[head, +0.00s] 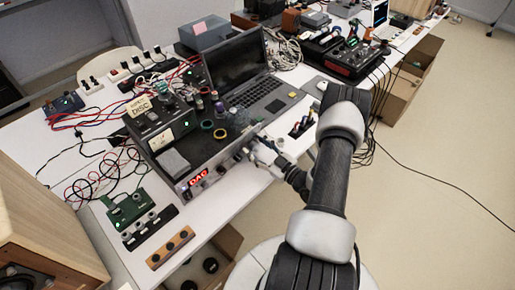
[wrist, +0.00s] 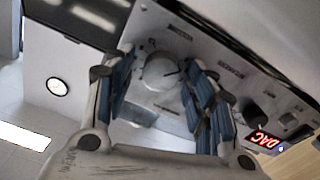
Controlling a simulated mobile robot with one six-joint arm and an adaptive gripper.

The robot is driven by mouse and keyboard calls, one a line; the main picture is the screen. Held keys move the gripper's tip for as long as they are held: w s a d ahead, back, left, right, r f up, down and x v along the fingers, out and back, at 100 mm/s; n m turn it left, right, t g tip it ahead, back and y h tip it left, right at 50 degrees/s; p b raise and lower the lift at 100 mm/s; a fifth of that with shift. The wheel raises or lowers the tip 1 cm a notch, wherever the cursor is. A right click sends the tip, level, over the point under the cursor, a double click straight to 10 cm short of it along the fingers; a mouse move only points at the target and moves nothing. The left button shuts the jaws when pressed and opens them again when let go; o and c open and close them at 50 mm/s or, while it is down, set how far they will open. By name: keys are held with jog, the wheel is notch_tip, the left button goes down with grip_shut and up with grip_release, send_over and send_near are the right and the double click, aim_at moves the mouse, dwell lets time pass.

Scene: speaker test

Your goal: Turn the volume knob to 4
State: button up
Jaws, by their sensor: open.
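The silver round volume knob (wrist: 160,71) is on the pale front panel (wrist: 196,38) of the audio unit in the wrist view. A dark pointer mark shows at the knob's right edge. The scale numbers are too small to read. My gripper (wrist: 157,80) is open, with its blue-padded fingers on either side of the knob. I cannot tell whether the pads touch it. In the head view my gripper (head: 256,153) is at the unit's front, and it hides the knob there.
A red lit "DAC" display (wrist: 263,142) and smaller dark knobs (wrist: 252,114) are on the same panel. Tape rolls and boxes crowd the unit's top. A laptop (head: 262,99) stands behind my gripper. A wooden strip with knobs (head: 170,246) lies at the table's front edge.

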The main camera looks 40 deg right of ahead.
jog(key=c, duration=1.1)
jog(key=shift+m, duration=0.3)
jog(key=m, duration=0.4)
jog(key=shift+d+m, duration=0.1)
jog(key=shift+m, duration=0.2)
jog(key=m+p, duration=0.1)
jog(key=m, duration=0.9)
jog(key=shift+d+f+m, duration=0.1)
jog(key=shift+m, duration=0.3)
jog(key=m, duration=0.5)
jog(key=shift+f+p, duration=0.15)
jog(key=shift+p, duration=0.2)
jog(key=shift+m, duration=0.4)
